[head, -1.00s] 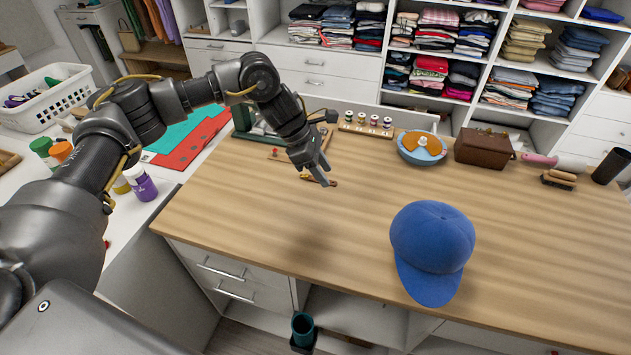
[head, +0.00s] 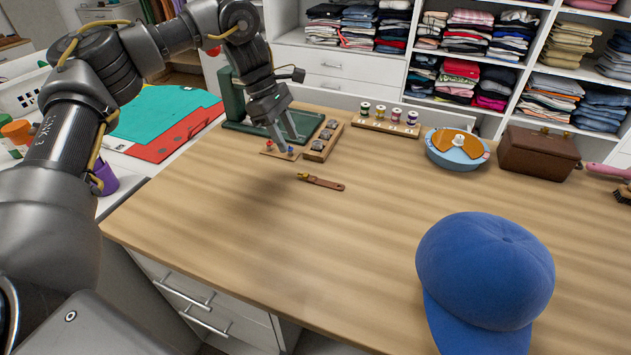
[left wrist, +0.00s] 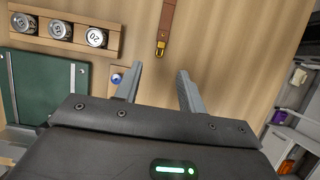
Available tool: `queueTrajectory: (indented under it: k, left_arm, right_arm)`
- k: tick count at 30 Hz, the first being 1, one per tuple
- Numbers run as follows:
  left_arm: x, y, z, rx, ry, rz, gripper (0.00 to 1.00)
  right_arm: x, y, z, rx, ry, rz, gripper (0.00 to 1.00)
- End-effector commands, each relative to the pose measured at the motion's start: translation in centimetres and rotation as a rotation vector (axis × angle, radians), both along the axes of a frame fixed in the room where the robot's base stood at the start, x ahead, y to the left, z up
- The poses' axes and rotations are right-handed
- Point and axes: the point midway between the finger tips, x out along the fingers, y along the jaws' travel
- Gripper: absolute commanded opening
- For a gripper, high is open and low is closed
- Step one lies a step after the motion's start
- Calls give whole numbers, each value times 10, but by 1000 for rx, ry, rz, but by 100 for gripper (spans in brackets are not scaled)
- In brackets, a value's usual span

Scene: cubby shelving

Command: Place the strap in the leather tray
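The strap (head: 322,183) is a short brown leather band with a brass buckle, lying flat on the wooden table. In the left wrist view the strap (left wrist: 167,25) lies beyond my fingertips, buckle end nearest. My left gripper (head: 285,140) is above the table, left of and behind the strap, not touching it. In the wrist view its two fingers (left wrist: 160,83) are apart with nothing between them. A brown leather container (head: 538,153) stands at the back right of the table; I cannot tell whether it is the leather tray. My right gripper is not in view.
A blue cap (head: 485,270) sits at the front right. Along the back are a green press (head: 232,95), a wooden holder of metal stamps (head: 323,140), a thread-spool rack (head: 386,123) and a blue bowl (head: 457,150) with tan pieces. The middle of the table is clear.

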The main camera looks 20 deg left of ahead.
Motion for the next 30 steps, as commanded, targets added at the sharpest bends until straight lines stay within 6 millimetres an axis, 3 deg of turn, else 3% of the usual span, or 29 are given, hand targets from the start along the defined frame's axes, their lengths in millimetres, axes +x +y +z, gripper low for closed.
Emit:
queueTrajectory:
  k: [1,6,14,19,24,30]
  left_arm:
    - [-1,-4,-12,0,4,-1,40]
    - [0,-13,-31,1,2,0,40]
    - [1,-17,-39,0,0,1,40]
    - [-1,-28,-57,1,3,-1,40]
    - [-1,-38,-78,0,2,1,40]
    - [-1,-41,-85,1,0,2,40]
  right_arm:
    - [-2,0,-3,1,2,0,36]
    - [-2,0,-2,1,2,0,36]
    - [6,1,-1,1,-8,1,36]
    - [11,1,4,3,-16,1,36]
    - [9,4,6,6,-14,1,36]
    - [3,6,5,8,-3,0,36]
